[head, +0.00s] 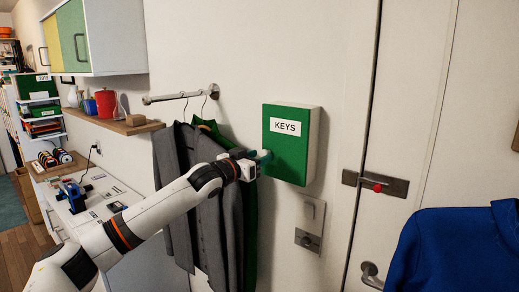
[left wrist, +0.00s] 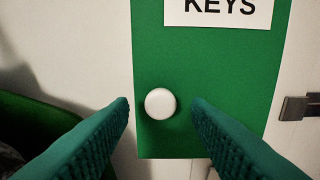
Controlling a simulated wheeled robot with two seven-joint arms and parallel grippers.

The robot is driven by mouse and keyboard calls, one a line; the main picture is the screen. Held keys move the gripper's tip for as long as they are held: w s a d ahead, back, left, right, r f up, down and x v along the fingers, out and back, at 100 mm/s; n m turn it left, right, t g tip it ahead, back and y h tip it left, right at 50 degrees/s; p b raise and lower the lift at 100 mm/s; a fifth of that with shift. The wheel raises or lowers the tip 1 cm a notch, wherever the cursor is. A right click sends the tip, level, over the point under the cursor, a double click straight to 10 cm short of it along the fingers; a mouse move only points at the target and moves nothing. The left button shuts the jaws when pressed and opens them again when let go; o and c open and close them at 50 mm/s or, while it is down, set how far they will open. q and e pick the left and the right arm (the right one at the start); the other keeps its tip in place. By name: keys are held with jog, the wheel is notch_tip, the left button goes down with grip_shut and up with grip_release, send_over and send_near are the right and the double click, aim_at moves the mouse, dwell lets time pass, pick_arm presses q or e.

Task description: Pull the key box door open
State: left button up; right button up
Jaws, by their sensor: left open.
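The green key box (head: 288,157) with a white KEYS label (head: 285,126) hangs on the white wall, its door shut. In the left wrist view the green door (left wrist: 205,75) fills the middle, and a round white knob (left wrist: 160,103) sits near its lower left edge. My left gripper (head: 264,156) is at the box's left side in the head view. In the left wrist view my left gripper's green fingers (left wrist: 160,108) are open, one on each side of the knob, with gaps between. My right gripper is not in view.
Grey and green jackets (head: 205,190) hang on a wall rail (head: 180,95) behind my left arm. Right of the box are a door latch with a red knob (head: 376,187) and a door handle (head: 371,275). A switch plate (head: 309,226) is below. A blue garment (head: 462,250) is at lower right.

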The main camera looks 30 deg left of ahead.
pick_arm(q)
jog(key=shift+w+d, duration=0.1)
jog(key=shift+w, duration=0.35)
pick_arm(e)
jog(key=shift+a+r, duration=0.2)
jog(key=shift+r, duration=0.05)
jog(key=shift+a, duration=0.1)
pick_arm(q)
grip_shut()
